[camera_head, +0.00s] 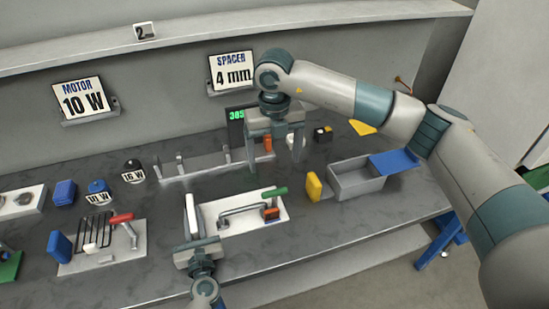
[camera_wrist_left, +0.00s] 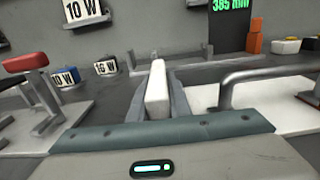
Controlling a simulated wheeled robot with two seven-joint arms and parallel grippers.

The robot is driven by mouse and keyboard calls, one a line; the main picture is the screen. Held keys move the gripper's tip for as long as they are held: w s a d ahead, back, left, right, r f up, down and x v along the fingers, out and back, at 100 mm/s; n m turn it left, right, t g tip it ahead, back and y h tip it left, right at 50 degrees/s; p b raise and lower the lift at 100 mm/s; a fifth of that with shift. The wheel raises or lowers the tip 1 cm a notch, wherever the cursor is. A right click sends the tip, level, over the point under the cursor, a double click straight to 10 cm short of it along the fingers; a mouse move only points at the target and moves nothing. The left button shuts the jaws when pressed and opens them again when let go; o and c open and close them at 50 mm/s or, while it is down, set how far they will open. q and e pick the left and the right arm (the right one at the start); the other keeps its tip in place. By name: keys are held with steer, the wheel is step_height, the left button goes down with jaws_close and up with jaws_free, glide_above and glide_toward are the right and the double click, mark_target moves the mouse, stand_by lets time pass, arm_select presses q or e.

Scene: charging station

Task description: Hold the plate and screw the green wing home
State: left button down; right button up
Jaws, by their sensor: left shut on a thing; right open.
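A white plate (camera_head: 245,222) lies on the bench with a grey bent bar (camera_head: 240,210) across it; the bar also shows in the left wrist view (camera_wrist_left: 265,76). My left gripper (camera_head: 193,222) is shut on a white upright block (camera_wrist_left: 157,88) at the plate's left edge; I cannot tell whether the block is part of the plate. My right gripper (camera_head: 275,166) is open and empty, fingers downward, above and behind the plate. The wing's thread is not visible.
A grey bin (camera_head: 358,180) with a blue flap (camera_head: 394,161) and a yellow block (camera_head: 314,186) stand right of the plate. A red-handled fixture (camera_head: 115,245) stands to the left. A grey rack (camera_head: 192,168) and a green-lit display (camera_head: 236,122) are behind.

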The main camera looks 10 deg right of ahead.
arm_select(q)
steer(key=c, duration=1.6)
jaws_free()
steer(key=shift+o, duration=0.2)
steer(key=s, duration=0.4)
steer(key=s+d, duration=0.1)
steer(key=s, duration=0.7)
steer(key=shift+d, duration=0.25)
steer(key=shift+f, duration=0.1)
